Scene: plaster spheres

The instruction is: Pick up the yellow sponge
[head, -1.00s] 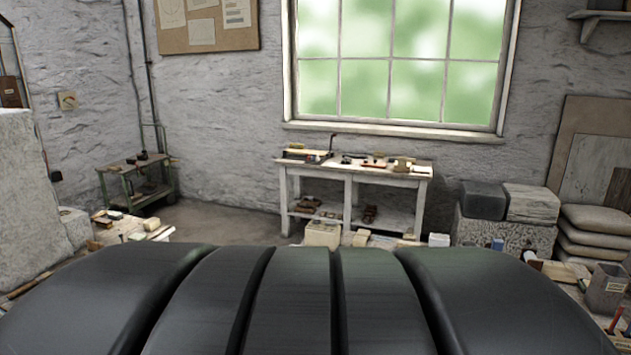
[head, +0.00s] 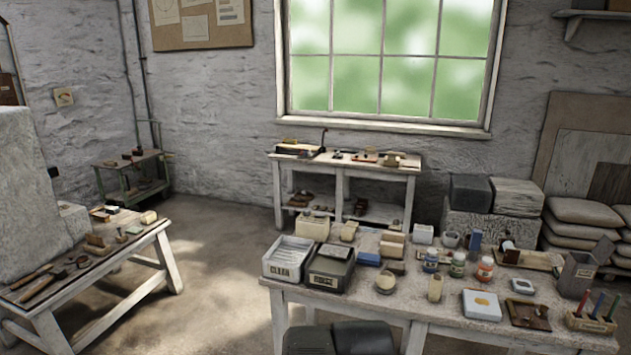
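I cannot pick out a clear yellow sponge for certain. A small pale-yellow block (head: 349,231) stands at the back left of the near worktable (head: 350,290), behind the grey box marked RINSE (head: 330,268); it may be the sponge. Another cream-yellow upright piece (head: 435,288) stands near the front middle of that table, and I cannot tell what it is. My gripper is not in view.
A tool bench (head: 150,232) stands left. Bare floor (head: 215,270) lies between.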

